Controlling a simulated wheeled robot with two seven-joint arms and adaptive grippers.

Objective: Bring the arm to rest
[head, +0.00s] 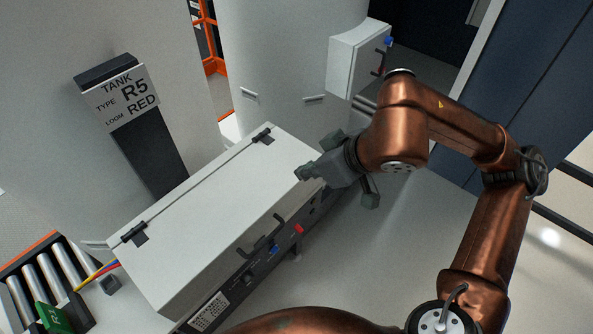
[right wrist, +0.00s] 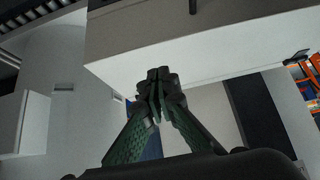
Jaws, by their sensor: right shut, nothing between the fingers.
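My right arm (head: 470,135), copper-coloured, reaches in from the lower right and bends back toward the middle. Its gripper (head: 308,172) is near the right edge of the long white box's lid and holds nothing. In the right wrist view the dark green fingers of the right gripper (right wrist: 157,80) meet at their tips, with a pale box face behind them. I cannot tell whether the gripper touches the box. My left gripper is not in view.
The white box (head: 215,210) has a closed lid, a dark handle, and red and blue fittings. Behind it stands a sign reading TANK R5 RED (head: 122,98). A small white cabinet (head: 357,58) is at the back. Rollers (head: 40,280) lie lower left. Grey floor is open right of the box.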

